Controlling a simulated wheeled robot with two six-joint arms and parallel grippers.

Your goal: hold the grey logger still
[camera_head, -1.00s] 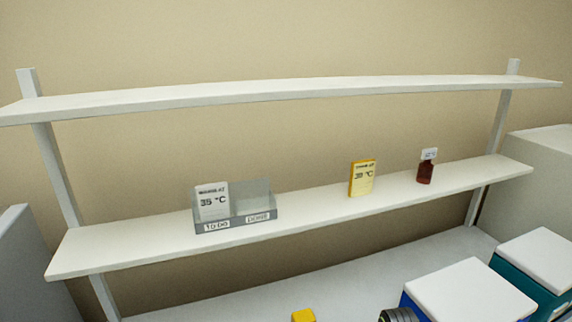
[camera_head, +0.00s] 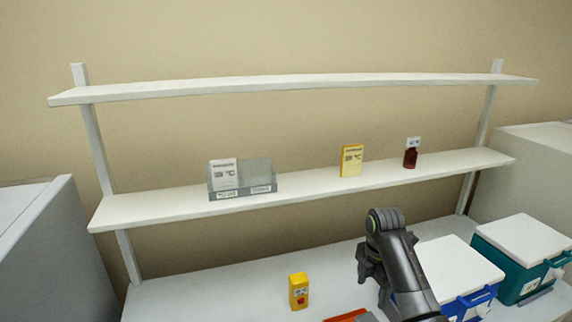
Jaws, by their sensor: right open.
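I cannot clearly make out a grey logger. An orange-red flat item (camera_head: 346,316) with something grey at its right shows at the bottom edge, mostly cut off. A yellow device (camera_head: 299,291) with a red mark stands upright on the bench to its left. My right gripper (camera_head: 364,265) is dark grey, comes in from the lower right and is above the bench, right of the yellow device. Its jaws are open and nothing shows between them. My left gripper is out of view.
The lower shelf (camera_head: 300,198) holds a grey two-slot card holder (camera_head: 243,190), a yellow card (camera_head: 351,160) and a brown bottle (camera_head: 410,158). Blue (camera_head: 466,305) and teal (camera_head: 505,270) boxes with white lids stand at right. The bench (camera_head: 220,290) is clear at left.

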